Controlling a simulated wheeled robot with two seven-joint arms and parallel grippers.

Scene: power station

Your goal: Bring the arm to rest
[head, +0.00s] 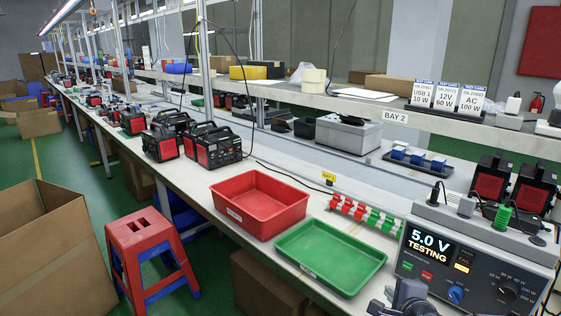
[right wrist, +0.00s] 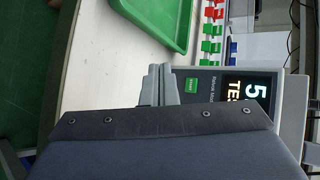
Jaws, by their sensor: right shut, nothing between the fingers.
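My right gripper (head: 402,303) shows at the bottom edge of the head view, in front of the grey tester and to the right of the green tray. In the right wrist view its two grey fingers (right wrist: 159,84) are together with nothing between them. The tester (head: 470,262) has a lit screen reading "5.0 V TESTING"; part of it also shows in the right wrist view (right wrist: 207,85). My left gripper is in neither view.
The green tray (head: 331,281) and red bin (head: 259,226) sit empty on the bench. A rack of red and green clips (head: 366,215) stands behind the tray. Black-and-red power units (head: 213,146) stand farther left. A red stool (head: 147,262) and cardboard box (head: 50,250) are on the floor.

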